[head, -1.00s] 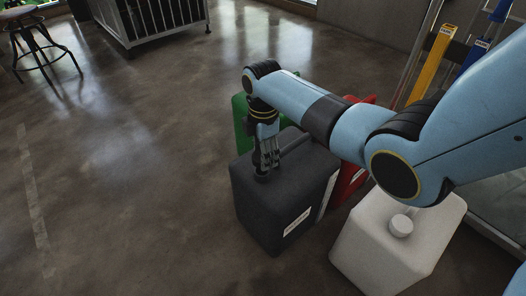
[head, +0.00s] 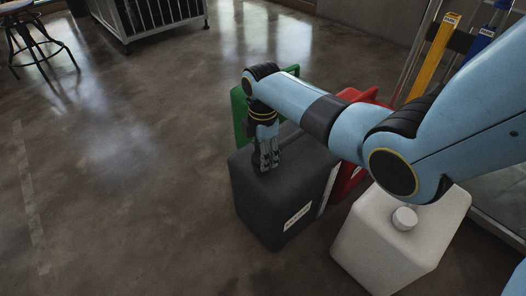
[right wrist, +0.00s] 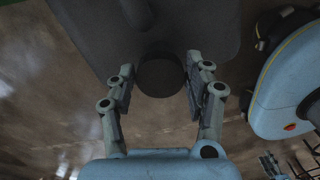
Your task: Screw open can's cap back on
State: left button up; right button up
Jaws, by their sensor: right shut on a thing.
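A black can (head: 262,208) with a white label stands on the floor, left of a white can. My right gripper (head: 266,163) points down at its top, near the left corner. In the right wrist view, the gripper (right wrist: 160,80) has its two fingers on either side of a round dark cap (right wrist: 160,76) and is shut on it. The can's dark top (right wrist: 205,28) shows behind the cap. The can's opening is hidden, so I cannot tell whether the cap is seated.
A green can (head: 238,112) and a red can (head: 349,182) stand behind the black one. The white can (head: 385,250) has its own white cap (head: 404,218). A yellow level-like bar (head: 434,62) leans at the right.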

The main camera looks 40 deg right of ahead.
jog(key=shift+f, duration=0.25)
dwell(0.4)
pick_arm(q)
jog(key=shift+s+f, duration=0.1)
jog(key=shift+f, duration=0.1)
pick_arm(e)
jog(key=shift+f, duration=0.75)
dwell(0.6)
jog(key=o, duration=0.8)
jog(key=shift+o, duration=0.2)
notch_tip(320, 180, up, 5)
jog(key=p, duration=0.4)
jog(key=shift+r, duration=0.1)
pick_arm(q)
jog(key=r, duration=0.1)
jog(key=w+r, duration=0.1)
jog(key=r, duration=0.1)
jog(key=w+r, duration=0.1)
jog(key=r, duration=0.1)
pick_arm(e)
jog(key=shift+c, duration=0.3)
